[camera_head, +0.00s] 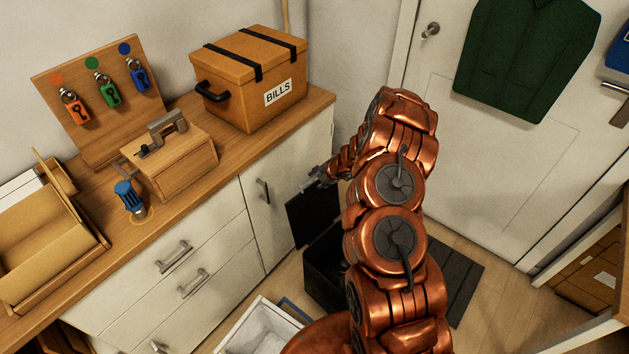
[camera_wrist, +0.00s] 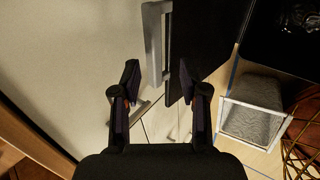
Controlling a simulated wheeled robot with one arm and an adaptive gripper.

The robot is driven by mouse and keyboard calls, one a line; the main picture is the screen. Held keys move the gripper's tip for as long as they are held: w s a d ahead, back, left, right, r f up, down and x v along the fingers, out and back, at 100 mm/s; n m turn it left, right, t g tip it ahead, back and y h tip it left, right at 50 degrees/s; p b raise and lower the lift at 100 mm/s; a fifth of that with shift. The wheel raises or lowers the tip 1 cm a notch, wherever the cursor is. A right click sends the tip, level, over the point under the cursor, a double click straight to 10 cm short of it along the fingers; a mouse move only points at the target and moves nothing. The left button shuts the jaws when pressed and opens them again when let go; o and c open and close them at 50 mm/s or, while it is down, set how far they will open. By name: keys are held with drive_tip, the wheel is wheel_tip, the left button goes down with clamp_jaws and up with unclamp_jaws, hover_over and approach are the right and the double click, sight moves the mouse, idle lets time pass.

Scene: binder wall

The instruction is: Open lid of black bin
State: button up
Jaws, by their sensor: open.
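The black bin (camera_head: 322,268) stands on the floor beside the white cabinet, partly hidden behind my arm. Its black lid (camera_head: 305,217) stands raised, close to upright, on the cabinet side of the bin. In the wrist view the lid (camera_wrist: 198,40) is a dark panel beside the cabinet door, and the bin (camera_wrist: 287,28) is at the upper right. My gripper (camera_head: 316,181) is open near the top of the lid. In the wrist view its fingers (camera_wrist: 160,84) are apart, with the lid's edge close to the right fingertip; I cannot tell whether they touch.
The cabinet door handle (camera_wrist: 155,38) lies ahead between the fingers' lines; it also shows in the head view (camera_head: 263,191). A white bin (camera_head: 262,327) stands in front of the black one. A dark mat (camera_head: 458,280) lies before the door (camera_head: 440,150).

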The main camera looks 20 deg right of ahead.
drive_tip(key=v, duration=0.6)
drive_tip(key=shift+s+r, duration=0.2)
drive_tip(key=shift+r, duration=0.1)
idle(0.3)
drive_tip(key=s+a+r+n+g+y, duration=0.1)
drive_tip(key=s+a+r+n+y, duration=0.25)
drive_tip(key=a+r+n, duration=1.45)
drive_tip(key=s+a+r+n+g+y, duration=0.1)
drive_tip(key=s+a+r+n+g, duration=0.1)
drive_tip(key=s+a+r+n, duration=0.45)
drive_tip(key=s+a+r+n+g+h, duration=0.1)
drive_tip(key=s+a+r+n+g, duration=0.1)
drive_tip(key=s+n, duration=0.55)
drive_tip(key=s+a+r+n+g+h, duration=0.1)
drive_tip(key=s+r+n+g, duration=0.1)
drive_tip(key=s+n, duration=0.55)
drive_tip(key=s+d+n+h, duration=0.1)
drive_tip(key=s+d+n, duration=0.2)
drive_tip(key=s, duration=0.3)
drive_tip(key=s+d+n+g+h, duration=0.1)
drive_tip(key=s+d+n+h, duration=0.1)
drive_tip(key=s, duration=0.5)
drive_tip(key=s+d+n+h, duration=0.2)
drive_tip(key=s+d+n, duration=0.2)
drive_tip(key=s+n, duration=0.1)
drive_tip(key=shift+s+d+r+g, duration=0.3)
drive_tip(key=shift+s+r, duration=0.2)
drive_tip(key=shift+s, duration=0.25)
